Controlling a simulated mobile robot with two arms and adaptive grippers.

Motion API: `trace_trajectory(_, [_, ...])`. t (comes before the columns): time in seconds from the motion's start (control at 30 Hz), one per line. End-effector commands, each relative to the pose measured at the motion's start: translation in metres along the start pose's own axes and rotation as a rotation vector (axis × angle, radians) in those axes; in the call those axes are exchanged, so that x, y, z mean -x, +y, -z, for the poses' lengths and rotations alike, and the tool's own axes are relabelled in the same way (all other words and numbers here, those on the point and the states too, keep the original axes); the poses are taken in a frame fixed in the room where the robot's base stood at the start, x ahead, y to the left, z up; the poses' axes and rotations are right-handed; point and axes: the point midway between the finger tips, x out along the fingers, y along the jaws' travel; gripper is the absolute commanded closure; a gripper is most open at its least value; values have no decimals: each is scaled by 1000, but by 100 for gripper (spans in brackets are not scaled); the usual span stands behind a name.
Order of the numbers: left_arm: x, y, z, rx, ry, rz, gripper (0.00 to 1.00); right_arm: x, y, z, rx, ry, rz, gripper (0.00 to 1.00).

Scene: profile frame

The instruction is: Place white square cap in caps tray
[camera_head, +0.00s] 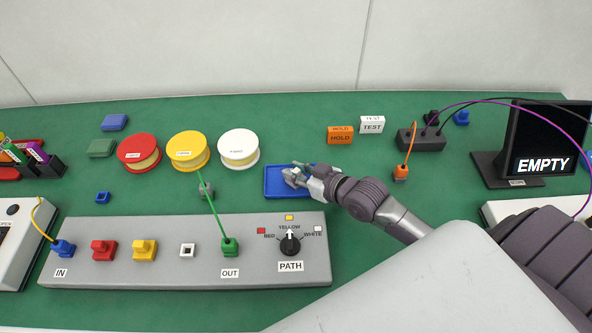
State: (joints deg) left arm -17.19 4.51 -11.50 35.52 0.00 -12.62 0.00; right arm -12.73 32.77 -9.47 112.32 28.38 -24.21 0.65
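The caps tray looks to be the shallow blue tray (272,193) at the middle of the table. My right gripper (291,177) is low over this tray, reaching in from the right. Its fingers are small and pale here, and I cannot tell whether they are open or hold something. I cannot make out a loose white square cap; it may be hidden at the fingers. On the grey panel (180,279), the white square port (187,250) shows a dark open hole. The red cap (103,250) and yellow cap (144,250) sit on the panel. My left gripper is not in view.
Red (140,152), yellow (187,151) and white (238,148) spools stand behind the panel. A green cable runs to the green OUT plug (230,247). HOLD (340,135) and TEST (372,125) blocks, a dark socket box (421,139) and an EMPTY screen (543,145) stand farther right.

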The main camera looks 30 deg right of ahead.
Motion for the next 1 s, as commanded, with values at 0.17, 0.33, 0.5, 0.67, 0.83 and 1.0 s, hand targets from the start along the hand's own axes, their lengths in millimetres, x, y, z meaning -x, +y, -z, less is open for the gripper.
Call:
trace_trajectory(0.17, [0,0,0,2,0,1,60,0,0,0,0,-1,0,52])
trace_trajectory(0.33, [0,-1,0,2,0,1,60,0,0,0,0,0,0,52])
trace_trajectory(0.5, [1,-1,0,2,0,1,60,4,0,2,1,-1,0,52])
trace_trajectory(0.67, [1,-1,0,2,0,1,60,30,0,1,2,-4,1,52])
trace_trajectory(0.83, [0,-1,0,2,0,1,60,69,0,1,2,-6,1,52])
trace_trajectory(1.0, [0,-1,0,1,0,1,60,99,-1,1,1,-5,1,52])
